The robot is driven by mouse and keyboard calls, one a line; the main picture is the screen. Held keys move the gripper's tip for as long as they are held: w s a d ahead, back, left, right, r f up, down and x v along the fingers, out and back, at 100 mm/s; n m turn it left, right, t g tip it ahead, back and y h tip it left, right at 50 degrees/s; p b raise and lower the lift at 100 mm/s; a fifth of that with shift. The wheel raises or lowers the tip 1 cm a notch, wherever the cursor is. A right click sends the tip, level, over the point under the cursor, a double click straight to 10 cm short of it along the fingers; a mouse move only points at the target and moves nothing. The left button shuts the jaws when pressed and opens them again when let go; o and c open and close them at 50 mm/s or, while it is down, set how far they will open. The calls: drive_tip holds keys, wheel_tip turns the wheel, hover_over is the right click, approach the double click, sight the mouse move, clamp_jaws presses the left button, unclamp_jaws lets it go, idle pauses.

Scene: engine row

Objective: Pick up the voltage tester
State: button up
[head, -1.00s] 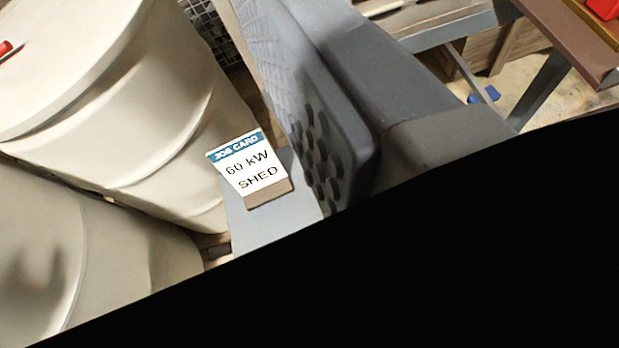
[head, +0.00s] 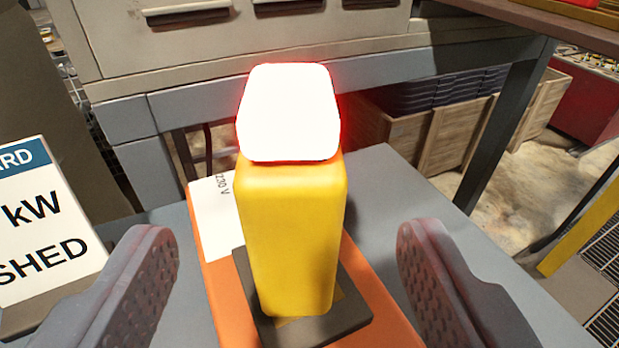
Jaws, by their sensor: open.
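The voltage tester (head: 293,235) is a yellow upright block with a brightly glowing white top edged in red. It stands on a dark square base on an orange panel, in the middle of the head view. My gripper (head: 285,255) is open, with one textured finger to the left of the tester and one to the right. Neither finger appears to touch it.
A job card (head: 45,225) stands at the left, close to my left finger. The orange panel (head: 385,300) lies on a grey tabletop (head: 385,175). A drawer cabinet (head: 240,40) on a grey frame is behind. Wooden crates (head: 455,135) stand at the back right.

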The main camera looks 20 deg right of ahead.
sight(290, 208)
drive_tip(key=x, duration=0.3)
drive_tip(key=shift+w, duration=0.1)
drive_tip(key=shift+w+d, duration=0.35)
drive_tip(key=shift+w, duration=0.25)
drive_tip(key=x, duration=0.4)
drive_tip(key=shift+w+r, duration=0.1)
drive_tip(key=shift+r, duration=0.05)
drive_tip(key=shift+c, duration=0.3)
drive_tip(key=c, duration=1.2)
drive_tip(key=shift+c, duration=0.2)
